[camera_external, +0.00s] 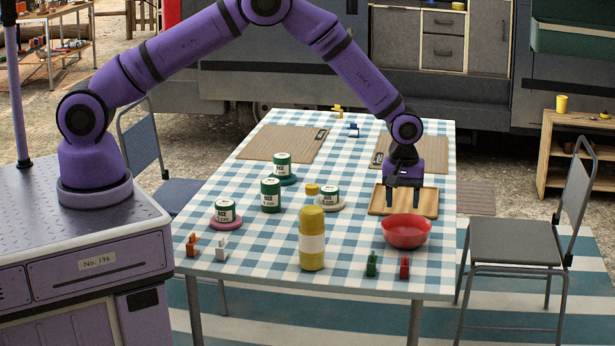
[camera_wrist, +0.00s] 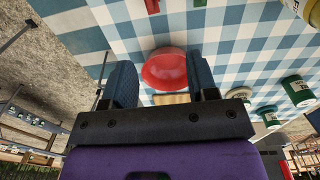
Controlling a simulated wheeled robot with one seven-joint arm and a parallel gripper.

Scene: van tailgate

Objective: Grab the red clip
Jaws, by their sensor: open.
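The red clip (camera_external: 405,267) stands near the front right edge of the table, just in front of the red bowl. It also shows in the wrist view at the top edge, partly cut off (camera_wrist: 152,6). A green clip (camera_external: 372,264) stands just left of it, and also shows in the wrist view (camera_wrist: 199,3). My gripper (camera_external: 403,207) points down over the wooden tray, behind the red bowl, and is apart from the red clip. In the wrist view its two fingers (camera_wrist: 163,82) are spread with nothing held between them.
The red bowl (camera_external: 407,233) stands between my gripper and the red clip. A wooden tray (camera_external: 428,203) lies behind the bowl. A yellow bottle (camera_external: 312,240) and several green-and-white cans (camera_external: 270,196) stand to the left. White (camera_external: 221,248) and orange (camera_external: 192,245) clips stand at the front left.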

